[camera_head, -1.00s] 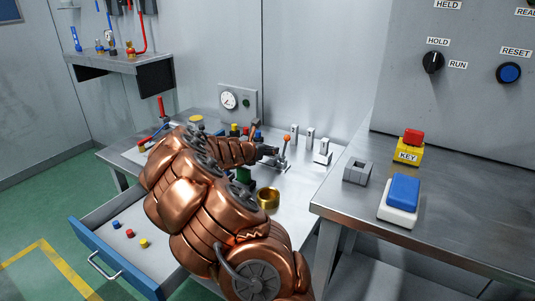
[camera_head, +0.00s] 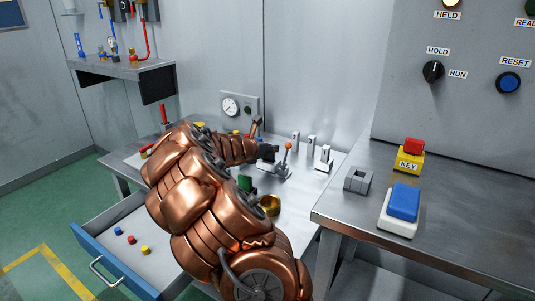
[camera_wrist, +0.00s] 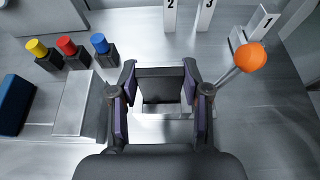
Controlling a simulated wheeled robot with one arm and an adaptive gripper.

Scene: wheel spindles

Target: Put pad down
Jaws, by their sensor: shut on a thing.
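My gripper (camera_wrist: 160,92) has its two purple-lined fingers closed on a dark grey, squarish pad (camera_wrist: 160,86) in the wrist view. The pad is between the fingertips, over a light metal fixture on the bench; I cannot tell whether it touches it. In the head view my gripper (camera_head: 267,153) is over the back bench, just left of the lever with an orange ball. The pad cannot be made out there.
The orange ball lever (camera_wrist: 251,57) stands close right of my gripper. Yellow (camera_wrist: 37,48), red (camera_wrist: 66,45) and blue (camera_wrist: 99,43) knobs on black blocks stand left. Numbered plates are behind. A brass cup (camera_head: 270,205) stands in front; an open drawer (camera_head: 130,245) is lower left.

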